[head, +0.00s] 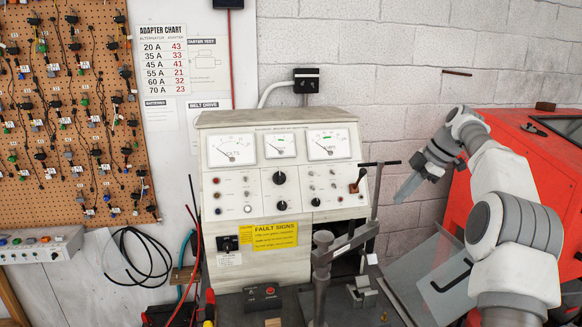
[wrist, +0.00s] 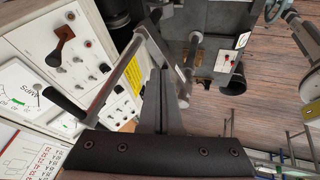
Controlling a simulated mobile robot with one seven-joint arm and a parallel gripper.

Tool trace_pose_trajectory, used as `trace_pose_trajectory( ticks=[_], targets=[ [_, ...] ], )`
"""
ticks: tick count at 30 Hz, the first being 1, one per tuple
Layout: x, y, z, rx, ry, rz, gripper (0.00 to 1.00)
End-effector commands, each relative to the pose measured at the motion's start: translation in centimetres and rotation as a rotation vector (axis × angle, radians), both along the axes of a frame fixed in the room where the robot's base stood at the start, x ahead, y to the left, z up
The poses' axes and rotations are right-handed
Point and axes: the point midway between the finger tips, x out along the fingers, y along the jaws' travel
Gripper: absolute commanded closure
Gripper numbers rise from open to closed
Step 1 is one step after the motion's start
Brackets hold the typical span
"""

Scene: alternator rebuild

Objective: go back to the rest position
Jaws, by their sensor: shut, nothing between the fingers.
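My arm reaches in from the right in the head view. My gripper (head: 398,199) hangs in the air right of the test bench's panel, its fingers slanting down and left. In the wrist view my gripper's fingers (wrist: 160,72) lie together with nothing between them. The white test bench (head: 222,180) stands in the middle, with gauges, knobs and a lever on its face. Its panel also shows in the wrist view (wrist: 75,75), turned on its side.
A metal clamp stand (head: 322,270) with a T-handle rises before the bench, left of my gripper. A red cabinet (head: 548,165) stands behind my arm at right. A pegboard (head: 75,110) of wired parts hangs at left. Bare block wall (head: 410,75) lies behind my gripper.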

Motion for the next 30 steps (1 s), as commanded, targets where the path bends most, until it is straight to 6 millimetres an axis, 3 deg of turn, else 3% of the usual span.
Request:
trace_pose_trajectory(
  ticks=[1,6,15,23,30],
  targets=[
    [-0.7,1.6,1.2,-0.017,0.021,-0.036,1.0],
    [-3.4,5.6,3.9,-0.057,0.086,-0.197,1.0],
    [-10.7,11.0,6.8,-0.102,0.148,-0.513,1.0],
    [-18.7,13.8,7.1,-0.089,0.157,-0.802,1.0],
    [-26.6,15.0,5.3,-0.024,0.148,-1.064,1.0]
  ],
)
